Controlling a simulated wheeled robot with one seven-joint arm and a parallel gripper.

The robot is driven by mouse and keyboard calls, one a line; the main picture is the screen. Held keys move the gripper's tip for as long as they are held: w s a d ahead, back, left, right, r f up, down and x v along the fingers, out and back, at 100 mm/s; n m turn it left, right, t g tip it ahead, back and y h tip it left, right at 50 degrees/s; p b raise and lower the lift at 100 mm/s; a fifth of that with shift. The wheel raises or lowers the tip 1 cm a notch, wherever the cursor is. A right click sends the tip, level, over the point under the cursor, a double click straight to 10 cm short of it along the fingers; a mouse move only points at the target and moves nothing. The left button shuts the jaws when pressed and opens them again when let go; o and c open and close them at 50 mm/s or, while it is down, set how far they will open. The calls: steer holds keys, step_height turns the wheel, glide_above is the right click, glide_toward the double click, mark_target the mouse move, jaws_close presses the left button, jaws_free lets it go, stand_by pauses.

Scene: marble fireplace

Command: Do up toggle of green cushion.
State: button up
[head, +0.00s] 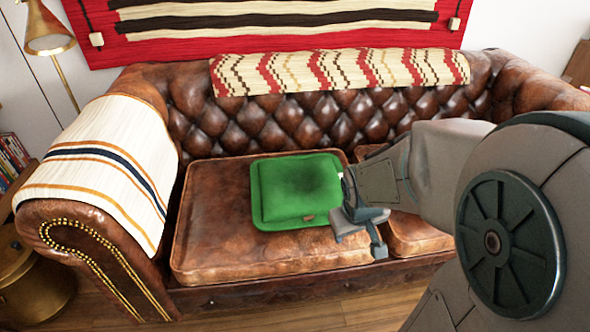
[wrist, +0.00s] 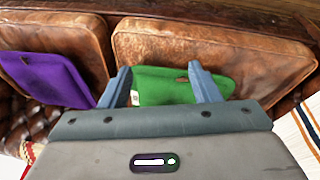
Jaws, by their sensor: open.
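The green cushion (head: 292,185) lies flat on the brown leather seat, near the gap between two seat cushions. A small brown piece (head: 308,217), perhaps the toggle, shows at its front edge; it also shows in the wrist view (wrist: 182,80). Whether it is fastened is too small to tell. My gripper (head: 361,239) is open and empty, just right of the cushion's front right corner in the head view. In the wrist view my gripper (wrist: 162,82) has its fingers spread, with the green cushion (wrist: 160,92) showing between and beyond them.
A purple cushion (wrist: 48,78) lies on the other seat in the wrist view. The tufted backrest (head: 300,120) rises behind, and a striped cloth (head: 100,160) covers the left armrest. The seat (head: 215,220) left of the green cushion is bare.

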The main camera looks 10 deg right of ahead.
steer(key=w+d+f+n+t+b, duration=0.1)
steer(key=w+d+f+n, duration=0.15)
steer(key=f, duration=0.35)
steer(key=w+d+f+n+t, duration=0.1)
steer(key=w+f+t, duration=0.1)
steer(key=w+f, duration=0.3)
steer(key=m+t+y+b, duration=0.2)
steer(key=t+y+b, duration=0.4)
steer(key=t+b, duration=0.4)
glide_toward(310, 218)
steer(key=shift+t, duration=0.6)
steer(key=x, duration=0.5)
steer(key=f+b+x, duration=0.1)
steer(key=x, duration=0.2)
steer(key=shift+a, duration=0.15)
steer(key=c, duration=1)
